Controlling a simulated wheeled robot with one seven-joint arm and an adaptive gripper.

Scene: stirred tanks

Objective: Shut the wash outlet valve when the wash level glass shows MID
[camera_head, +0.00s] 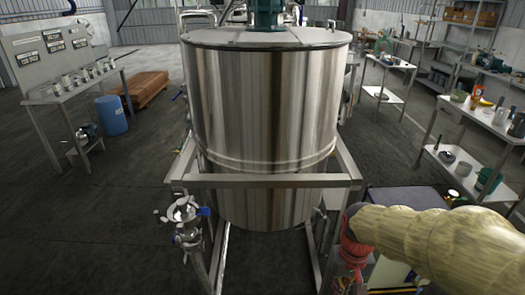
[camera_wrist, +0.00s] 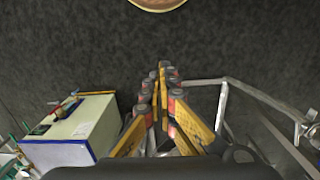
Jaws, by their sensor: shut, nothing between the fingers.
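A large steel tank (camera_head: 262,110) stands in a metal frame in the middle of the head view. A valve with a blue handle (camera_head: 205,211) sits on the fittings at the frame's front left; I cannot tell if it is the wash outlet valve. I cannot make out a level glass or a MID mark. My gripper (camera_wrist: 162,70) is shut and empty in the wrist view, its yellow fingers together above the dark floor. It touches nothing that I can see. In the head view my arm covers the lower right.
A bench with a panel and several cups (camera_head: 75,80) is at left, near a blue drum (camera_head: 111,115). A shelved table (camera_head: 468,112) stands at right. In the wrist view a pale box (camera_wrist: 72,135) is left and a grey metal frame (camera_wrist: 262,96) right of my gripper.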

